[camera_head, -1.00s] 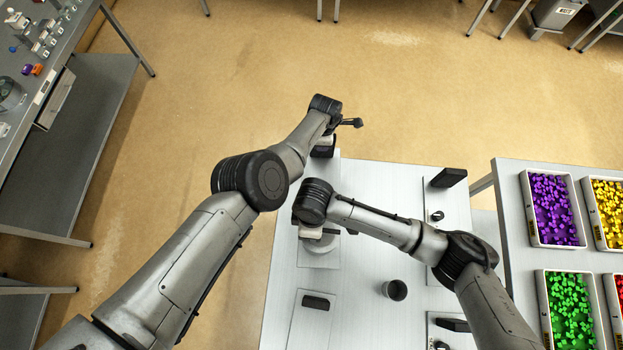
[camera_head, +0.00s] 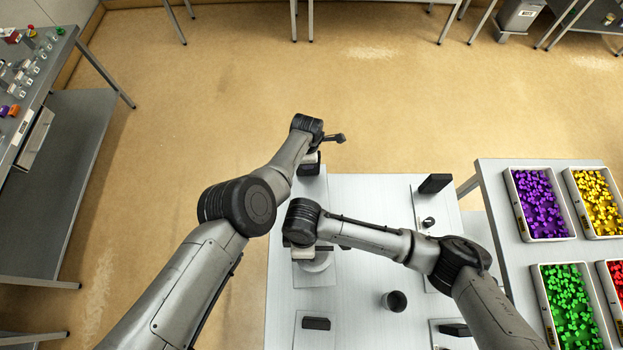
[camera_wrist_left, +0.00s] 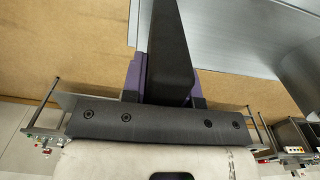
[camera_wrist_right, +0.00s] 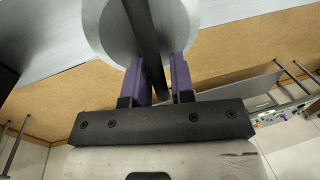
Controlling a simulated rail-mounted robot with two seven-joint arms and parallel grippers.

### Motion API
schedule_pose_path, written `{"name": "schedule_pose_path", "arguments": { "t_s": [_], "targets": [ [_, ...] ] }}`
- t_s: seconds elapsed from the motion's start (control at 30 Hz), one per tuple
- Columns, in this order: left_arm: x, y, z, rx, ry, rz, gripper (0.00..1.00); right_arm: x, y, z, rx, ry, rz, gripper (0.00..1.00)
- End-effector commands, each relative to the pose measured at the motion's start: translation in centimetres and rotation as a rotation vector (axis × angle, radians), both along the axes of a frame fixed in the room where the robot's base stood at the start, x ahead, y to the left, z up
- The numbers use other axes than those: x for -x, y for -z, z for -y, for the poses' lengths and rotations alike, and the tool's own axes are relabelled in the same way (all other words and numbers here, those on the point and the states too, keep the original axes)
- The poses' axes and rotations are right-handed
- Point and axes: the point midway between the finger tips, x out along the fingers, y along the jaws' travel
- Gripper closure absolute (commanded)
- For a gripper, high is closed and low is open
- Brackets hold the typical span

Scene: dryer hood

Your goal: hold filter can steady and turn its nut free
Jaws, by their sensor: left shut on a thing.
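My left gripper (camera_head: 311,168) is at the table's far left corner. In the left wrist view its purple fingers (camera_wrist_left: 165,82) are shut on a black block-like part (camera_wrist_left: 170,45). My right gripper (camera_head: 318,249) is nearer along the left edge, above a pale grey round body (camera_head: 318,264). In the right wrist view, a black bar (camera_wrist_right: 150,45) crosses this round grey body (camera_wrist_right: 105,30) and passes between the purple fingers (camera_wrist_right: 160,82). I cannot tell whether the fingers press on the bar. I cannot tell which part is the filter can or the nut.
The table (camera_head: 365,230) also holds a dark cup (camera_head: 394,301), a black block (camera_head: 435,183) at the far right and another block (camera_head: 316,323) at the near left. Bins of purple (camera_head: 540,236) and green pieces (camera_head: 541,318) stand to the right. The table's middle is mostly clear.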

Motion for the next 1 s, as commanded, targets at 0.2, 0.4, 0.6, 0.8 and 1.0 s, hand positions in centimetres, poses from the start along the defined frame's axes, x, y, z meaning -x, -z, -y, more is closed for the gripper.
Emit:
{"name": "schedule_pose_path", "arguments": {
  "t_s": [0.2,0.4,0.6,0.8,1.0],
  "targets": [
    [0.0,-0.1,0.0,0.0,0.0,-0.002,1.0,-0.2,0.0,0.1,0.0,0.088,-0.001,0.77],
    [0.0,0.0,0.0,0.0,0.0,-0.003,1.0,-0.9,0.0,0.3,-0.001,0.336,-0.003,0.77],
    [0.1,0.0,0.1,0.0,0.001,-0.006,1.0,-1.6,0.0,0.6,-0.003,0.628,-0.003,0.77],
    [0.2,0.0,0.1,0.0,0.002,-0.006,1.0,-2.2,0.0,1.2,-0.004,0.91,-0.003,0.77],
    [0.2,0.0,0.1,-0.001,0.002,-0.007,1.0,-2.5,0.0,1.8,-0.005,1.177,-0.004,0.77]
  ]
}}
